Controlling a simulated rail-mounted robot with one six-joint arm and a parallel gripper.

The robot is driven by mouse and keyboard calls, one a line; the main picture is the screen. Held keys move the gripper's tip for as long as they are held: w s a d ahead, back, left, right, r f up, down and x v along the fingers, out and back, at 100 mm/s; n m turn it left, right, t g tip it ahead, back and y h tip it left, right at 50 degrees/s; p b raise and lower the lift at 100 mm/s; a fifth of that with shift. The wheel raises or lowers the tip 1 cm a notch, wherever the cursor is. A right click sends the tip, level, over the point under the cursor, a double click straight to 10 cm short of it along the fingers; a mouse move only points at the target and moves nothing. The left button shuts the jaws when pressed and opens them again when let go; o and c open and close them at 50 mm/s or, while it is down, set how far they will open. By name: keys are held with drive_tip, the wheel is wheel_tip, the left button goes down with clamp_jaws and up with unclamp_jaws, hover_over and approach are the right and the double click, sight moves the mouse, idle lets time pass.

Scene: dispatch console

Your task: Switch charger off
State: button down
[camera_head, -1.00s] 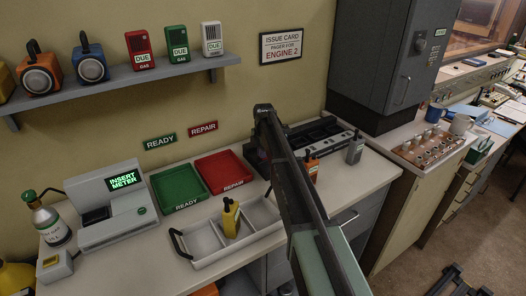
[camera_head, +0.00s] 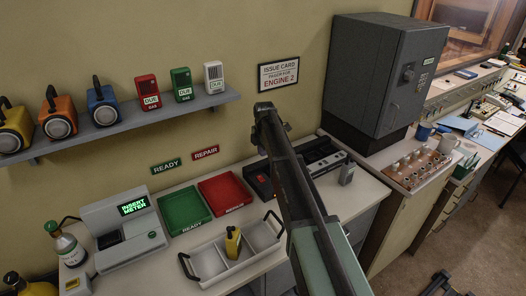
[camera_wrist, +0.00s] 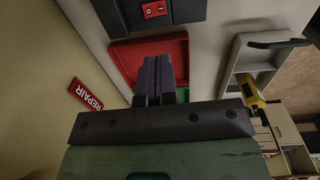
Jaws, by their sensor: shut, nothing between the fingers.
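The charger is a long dark unit at the back of the bench, with its left end (camera_head: 258,178) left of my arm and its slotted right part (camera_head: 322,160) to the right; my arm hides its middle. In the wrist view the charger's dark body (camera_wrist: 190,10) is at the top edge, with a small red switch (camera_wrist: 154,10) on it. The switch's position is too small to tell. My gripper (camera_wrist: 160,62) is shut and empty, its fingers pointing toward the charger and apart from the switch in the picture. My gripper is hidden in the head view.
A red repair tray (camera_head: 226,192) and green ready tray (camera_head: 184,210) lie left of the charger. A white divided tray (camera_head: 208,265) holds a yellow meter (camera_head: 233,242). A grey handset (camera_head: 347,172) stands at the charger's right end. A grey cabinet (camera_head: 385,80) rises behind, right.

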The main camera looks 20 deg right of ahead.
sight(259, 177)
drive_tip(key=shift+w+a+r+t, duration=0.1)
drive_tip(key=shift+w+a+t, duration=0.1)
drive_tip(key=shift+w+t, duration=0.2)
drive_tip(key=f+b, duration=0.4)
drive_tip(key=w+f+b, duration=0.1)
drive_tip(key=f+b, duration=0.9)
drive_tip(key=shift+w+a, duration=0.2)
drive_tip(key=shift+w, duration=0.1)
drive_tip(key=shift+r, duration=0.1)
drive_tip(key=shift+a, duration=0.1)
